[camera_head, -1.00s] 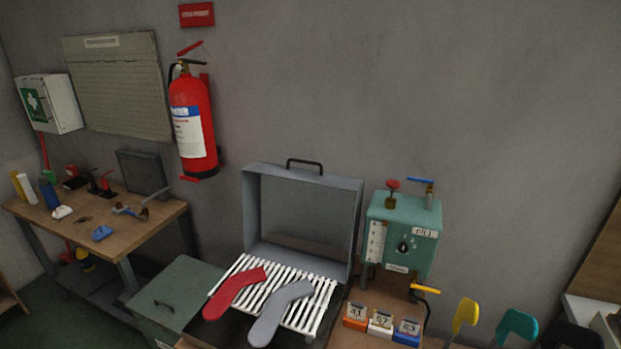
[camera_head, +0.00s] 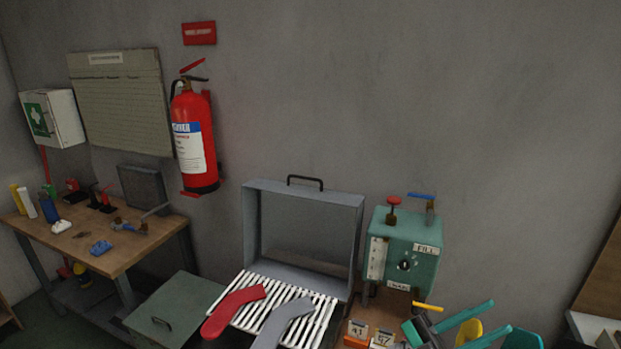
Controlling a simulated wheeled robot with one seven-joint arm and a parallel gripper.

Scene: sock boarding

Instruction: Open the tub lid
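A green metal tub (camera_head: 190,297) stands on the floor at the lower left, beside the grey press. Its flat lid (camera_head: 178,302) is shut and has a small dark handle (camera_head: 161,322) on it. The tub's lower part is cut off by the picture's bottom edge. My gripper (camera_head: 500,316) shows at the lower right, in front of the teal machine's bench. Its two teal fingers are spread apart and look empty. It is far to the right of the tub.
The grey press (camera_head: 250,225) has its cover raised, with red (camera_head: 235,308) and grey (camera_head: 284,324) socks on white slats. A teal machine (camera_head: 405,240) stands right of it. A wooden bench (camera_head: 130,255) with small items is at left. A fire extinguisher (camera_head: 195,145) hangs above.

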